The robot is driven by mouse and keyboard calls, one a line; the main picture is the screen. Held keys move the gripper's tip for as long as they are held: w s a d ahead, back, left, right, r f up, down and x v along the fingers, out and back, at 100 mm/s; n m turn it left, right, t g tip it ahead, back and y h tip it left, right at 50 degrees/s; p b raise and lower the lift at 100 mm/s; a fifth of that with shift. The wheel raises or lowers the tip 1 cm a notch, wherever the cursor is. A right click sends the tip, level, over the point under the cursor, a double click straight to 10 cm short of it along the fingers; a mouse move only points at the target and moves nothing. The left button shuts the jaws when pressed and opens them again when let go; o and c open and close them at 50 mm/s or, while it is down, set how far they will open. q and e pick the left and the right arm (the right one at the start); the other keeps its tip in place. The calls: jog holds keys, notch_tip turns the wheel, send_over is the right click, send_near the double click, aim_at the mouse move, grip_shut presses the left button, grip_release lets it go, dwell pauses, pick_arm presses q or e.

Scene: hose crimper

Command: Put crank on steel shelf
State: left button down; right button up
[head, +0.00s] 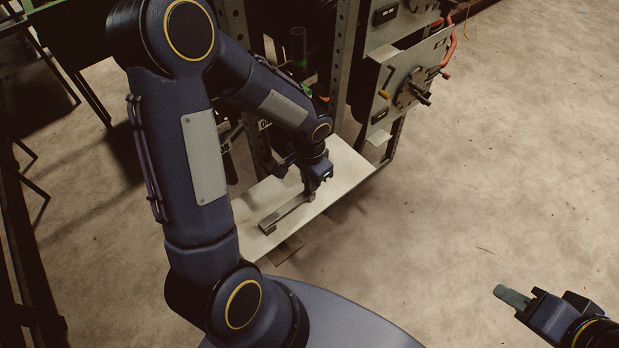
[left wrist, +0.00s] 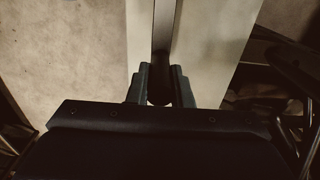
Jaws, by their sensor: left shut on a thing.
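The crank (head: 285,214) is a dull metal bar with an upright handle end. It lies along the pale steel shelf (head: 347,163) at the foot of the rack, on it or very close above it; I cannot tell which. My left gripper (head: 311,185) points down over the shelf and is shut on the crank's handle. In the left wrist view, the crank (left wrist: 163,35) runs up from between the fingertips (left wrist: 160,88), with the pale shelf (left wrist: 212,45) behind it. My right gripper (head: 511,297) is away at the lower right, over the floor, with nothing visible in it.
Perforated metal uprights (head: 343,70) rise from the shelf. A grey machine panel (head: 412,82) with a dark hub and an orange hose (head: 451,45) stands to the right of them. A green bench (head: 85,35) is at the upper left. The floor at right is clear.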

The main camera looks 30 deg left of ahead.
pick_arm(q)
jog(key=c, duration=1.3)
grip_release()
notch_tip(320, 180, up, 12)
jog(key=shift+r, duration=0.1)
jog(key=s+r+n+t+h, duration=0.2)
jog(key=s+r+n, duration=0.1)
jog(key=s, duration=0.5)
jog(key=s+d+r+n+t+h, duration=0.1)
jog(key=s+r+n+t, duration=0.2)
jog(key=s, duration=0.4)
jog(key=shift+s+d+r+t+h, duration=0.2)
jog(key=shift+s+r+t+h, duration=0.1)
jog(key=shift+s+r+h, duration=0.1)
